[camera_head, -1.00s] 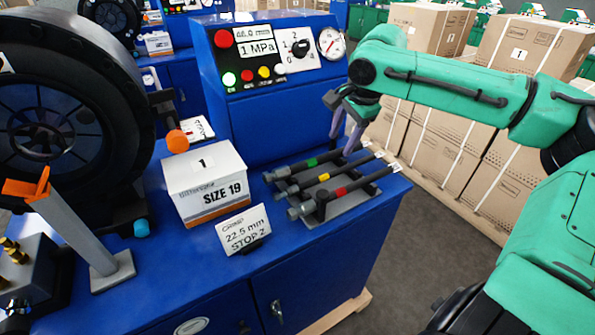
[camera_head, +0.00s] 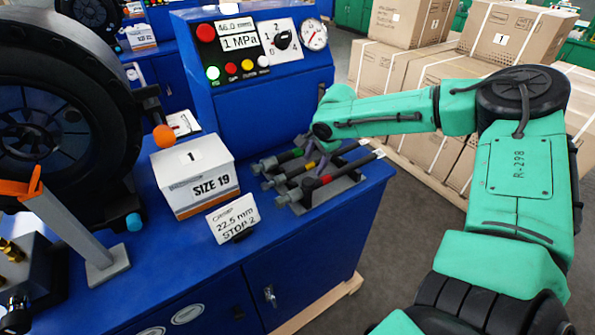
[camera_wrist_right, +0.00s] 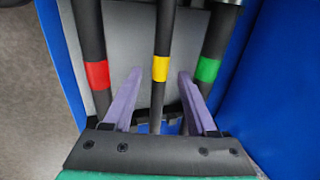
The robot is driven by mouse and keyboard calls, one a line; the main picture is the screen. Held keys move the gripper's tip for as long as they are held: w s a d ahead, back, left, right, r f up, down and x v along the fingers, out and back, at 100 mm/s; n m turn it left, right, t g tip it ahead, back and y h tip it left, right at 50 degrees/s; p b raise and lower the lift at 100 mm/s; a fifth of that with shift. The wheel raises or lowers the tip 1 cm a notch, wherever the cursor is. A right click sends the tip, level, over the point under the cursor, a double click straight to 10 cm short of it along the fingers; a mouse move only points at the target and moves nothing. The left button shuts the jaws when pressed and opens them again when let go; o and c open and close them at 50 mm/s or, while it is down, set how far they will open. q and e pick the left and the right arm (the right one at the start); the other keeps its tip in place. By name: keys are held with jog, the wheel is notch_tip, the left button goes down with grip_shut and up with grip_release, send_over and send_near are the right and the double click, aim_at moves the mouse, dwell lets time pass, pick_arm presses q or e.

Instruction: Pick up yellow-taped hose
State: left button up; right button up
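The yellow-taped hose (camera_head: 294,174) is the middle of three black hoses lying in a grey rack (camera_head: 340,184) on the blue bench. Its yellow band (camera_wrist_right: 160,68) is in the middle of the right wrist view. My right gripper (camera_head: 313,160) is above the rack, with its purple fingers pointing down. In the right wrist view my right gripper (camera_wrist_right: 159,76) is open, one finger on each side of the yellow-taped hose, with visible gaps to it. Whether the fingertips reach down to hose height is unclear. My left gripper is not in view.
The red-taped hose (camera_wrist_right: 97,75) and green-taped hose (camera_wrist_right: 208,70) lie close outside the fingers. A SIZE 19 box (camera_head: 195,178) and a "22.5 mm STOP 2" sign (camera_head: 233,219) stand left of the rack. The blue crimper panel (camera_head: 260,100) rises behind.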

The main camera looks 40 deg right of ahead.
jog(key=shift+s, duration=0.1)
grip_shut()
jog(key=shift+r, duration=0.1)
dwell(1.1)
